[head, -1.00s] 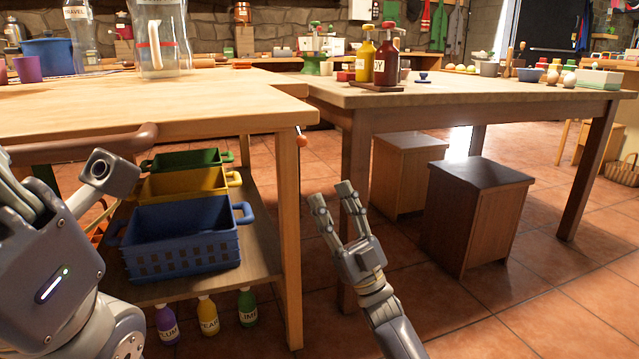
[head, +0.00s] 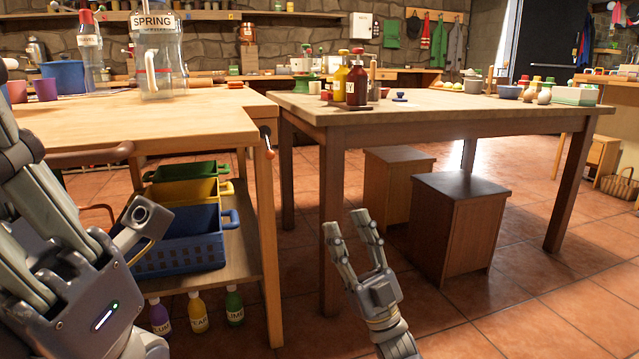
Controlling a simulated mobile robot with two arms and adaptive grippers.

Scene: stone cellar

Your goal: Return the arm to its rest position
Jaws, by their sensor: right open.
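My right gripper (head: 349,226) shows in the lower middle of the head view. Its two fingers point up and stand apart, with nothing between them. It is in front of the right wooden table (head: 440,112), seen against the table's leg and the tiled floor. My left arm fills the left edge of the view in front of the left table.
The left table (head: 205,122) carries a glass jug (head: 158,62) and a blue pot (head: 64,76). Blue (head: 180,250), yellow and green crates sit on its lower shelf, with bottles below. Two wooden stools (head: 458,228) stand under the right table. The tiled floor in front is open.

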